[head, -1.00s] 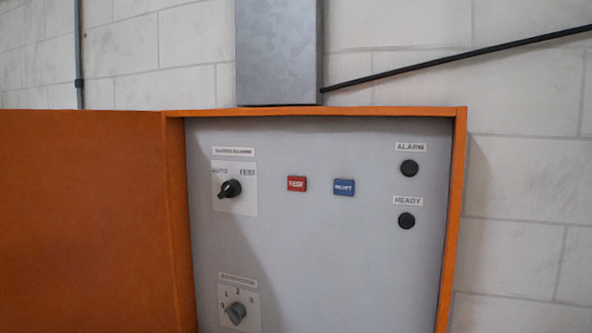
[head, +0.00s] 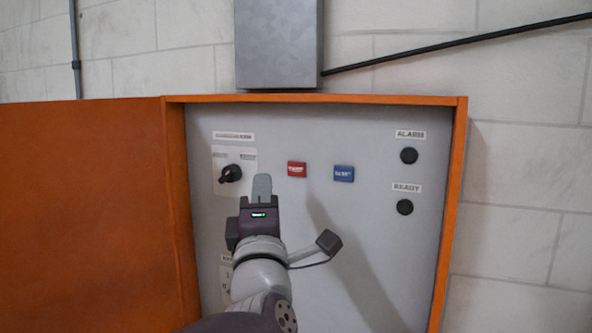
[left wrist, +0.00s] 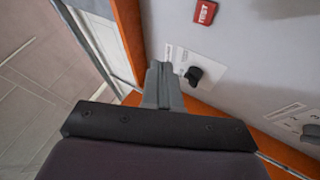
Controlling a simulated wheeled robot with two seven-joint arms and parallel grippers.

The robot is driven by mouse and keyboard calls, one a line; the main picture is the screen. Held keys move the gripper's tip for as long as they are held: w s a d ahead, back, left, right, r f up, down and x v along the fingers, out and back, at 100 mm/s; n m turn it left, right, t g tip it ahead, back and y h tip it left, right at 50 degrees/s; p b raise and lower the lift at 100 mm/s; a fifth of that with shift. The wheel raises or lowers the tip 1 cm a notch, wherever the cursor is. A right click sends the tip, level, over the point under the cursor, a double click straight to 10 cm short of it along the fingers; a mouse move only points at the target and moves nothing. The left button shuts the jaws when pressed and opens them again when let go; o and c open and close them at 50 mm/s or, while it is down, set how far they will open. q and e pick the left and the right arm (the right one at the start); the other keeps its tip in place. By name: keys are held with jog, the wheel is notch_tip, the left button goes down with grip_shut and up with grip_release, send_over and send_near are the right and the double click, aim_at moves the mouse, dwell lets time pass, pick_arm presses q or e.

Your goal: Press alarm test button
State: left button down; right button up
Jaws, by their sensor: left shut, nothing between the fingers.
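A red button (head: 297,169) sits on the grey panel, with a blue button (head: 344,173) to its right. The red button also shows in the left wrist view (left wrist: 205,12), and its label reads TEST. My left gripper (head: 262,182) is in front of the panel, below and left of the red button and just right of the upper black knob (head: 231,173). Its fingers are shut with nothing between them. In the left wrist view the fingertips (left wrist: 164,75) are beside the knob (left wrist: 193,75), apart from the red button. My right gripper is not in view.
The orange cabinet frame (head: 456,220) surrounds the panel, and its orange door (head: 80,210) stands open on the left. Black round ALARM (head: 409,155) and READY (head: 405,207) indicators are at the right. The lower knob is mostly hidden by my arm.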

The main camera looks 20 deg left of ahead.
pick_arm(q)
jog(key=shift+w, duration=0.1)
jog(key=p, duration=0.3)
send_near(297, 169)
jog(key=w+a+r, duration=0.2)
jog(key=a+r, duration=0.2)
jog(key=shift+w+d, duration=0.2)
jog(key=shift+w, duration=0.65)
dwell(1.1)
jog(key=shift+w+f, duration=0.1)
jog(key=shift+w, duration=0.35)
